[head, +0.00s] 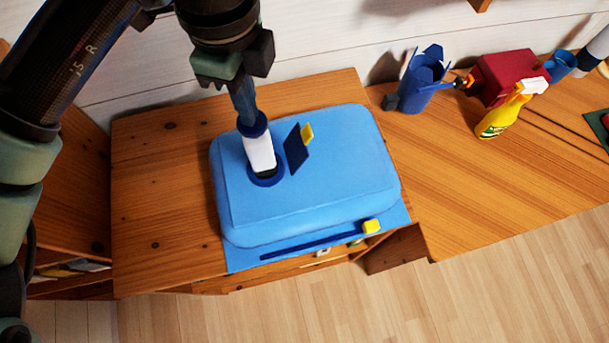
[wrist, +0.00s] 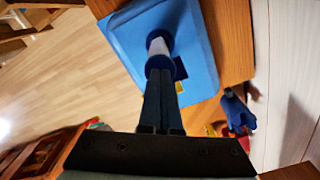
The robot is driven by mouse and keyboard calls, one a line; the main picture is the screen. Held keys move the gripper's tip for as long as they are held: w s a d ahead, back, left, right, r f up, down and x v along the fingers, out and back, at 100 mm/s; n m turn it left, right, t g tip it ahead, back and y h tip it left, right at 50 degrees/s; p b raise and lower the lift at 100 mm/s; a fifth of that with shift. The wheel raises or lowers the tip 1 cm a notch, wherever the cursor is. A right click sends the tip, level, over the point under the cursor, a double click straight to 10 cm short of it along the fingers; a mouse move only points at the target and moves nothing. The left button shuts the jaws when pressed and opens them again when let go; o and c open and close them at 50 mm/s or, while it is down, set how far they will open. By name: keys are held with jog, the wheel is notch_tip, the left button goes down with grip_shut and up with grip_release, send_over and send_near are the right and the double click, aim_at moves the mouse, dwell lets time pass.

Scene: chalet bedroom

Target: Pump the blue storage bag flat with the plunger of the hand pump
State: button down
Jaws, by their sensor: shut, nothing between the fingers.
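The blue storage bag (head: 330,185) lies on the wooden cabinet top and looks puffed up and thick. The hand pump (head: 260,152), white with a dark blue base ring and a blue top, stands upright on the bag. It also shows in the wrist view (wrist: 158,46). My gripper (head: 246,112) is directly above the pump, pointing down, with its fingers together and empty. The fingertips are at or just over the blue top of the plunger; I cannot tell whether they touch. In the wrist view the closed fingers (wrist: 160,75) hide part of the pump's top.
A dark blue and yellow tag (head: 297,148) is on the bag beside the pump. A blue strip with a yellow slider (head: 371,227) lies along the bag's front edge. To the right stand a blue cup (head: 423,85), a yellow spray bottle (head: 503,115) and a red box (head: 505,75). The left cabinet top is bare.

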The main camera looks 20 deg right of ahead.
jog(key=shift+f+b, duration=1)
jog(key=shift+f, duration=0.75)
notch_tip(320, 180, up, 5)
jog(key=p, duration=0.4)
jog(key=shift+r+p, duration=0.1)
jog(key=shift+p, duration=0.3)
jog(key=shift+f, duration=0.2)
jog(key=shift+f+b, duration=2.4)
jog(key=shift+f, duration=0.85)
jog(key=shift+r+p, duration=2.15)
jog(key=shift+r, duration=0.3)
jog(key=shift+f, duration=0.1)
